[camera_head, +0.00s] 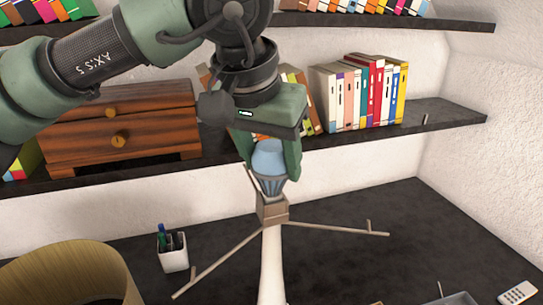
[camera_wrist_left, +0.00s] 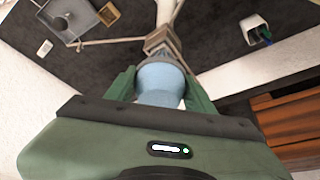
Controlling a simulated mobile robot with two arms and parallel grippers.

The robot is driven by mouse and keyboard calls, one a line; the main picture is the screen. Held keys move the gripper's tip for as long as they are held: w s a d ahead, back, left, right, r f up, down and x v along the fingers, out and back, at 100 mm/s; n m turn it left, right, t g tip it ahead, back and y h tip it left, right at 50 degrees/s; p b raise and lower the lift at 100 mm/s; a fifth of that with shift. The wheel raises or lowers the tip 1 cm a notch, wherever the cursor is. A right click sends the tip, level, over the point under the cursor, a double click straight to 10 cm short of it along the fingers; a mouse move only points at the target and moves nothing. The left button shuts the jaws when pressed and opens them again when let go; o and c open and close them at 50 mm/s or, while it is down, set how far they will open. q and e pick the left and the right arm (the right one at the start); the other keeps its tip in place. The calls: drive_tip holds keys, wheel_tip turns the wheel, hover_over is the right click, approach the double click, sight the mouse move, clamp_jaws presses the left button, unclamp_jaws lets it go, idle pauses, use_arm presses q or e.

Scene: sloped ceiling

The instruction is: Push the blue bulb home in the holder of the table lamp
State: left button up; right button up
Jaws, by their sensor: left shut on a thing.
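The blue bulb (camera_head: 268,158) is upright between the fingers of my left gripper (camera_head: 268,163), which is shut on it. The bulb's grey ribbed base points down at the holder (camera_head: 272,208) of the table lamp. The base meets the top of the holder; how deep it sits I cannot tell. The lamp has a pale stem (camera_head: 271,265) and thin arms spreading from the holder. In the left wrist view the bulb (camera_wrist_left: 160,82) lies between both fingers, with the holder (camera_wrist_left: 158,42) just beyond it. My right gripper is not in view.
A lampshade (camera_head: 75,272) stands at the lower left, beside a white pen cup (camera_head: 173,253). A shelf behind holds a wooden drawer box (camera_head: 120,128) and books (camera_head: 365,95). A remote (camera_head: 518,292) lies at the lower right.

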use_arm(q)
drive_tip(key=shift+f, duration=0.15)
idle(0.7)
drive_tip(key=o, duration=1.4)
drive_tip(key=shift+o, duration=0.2)
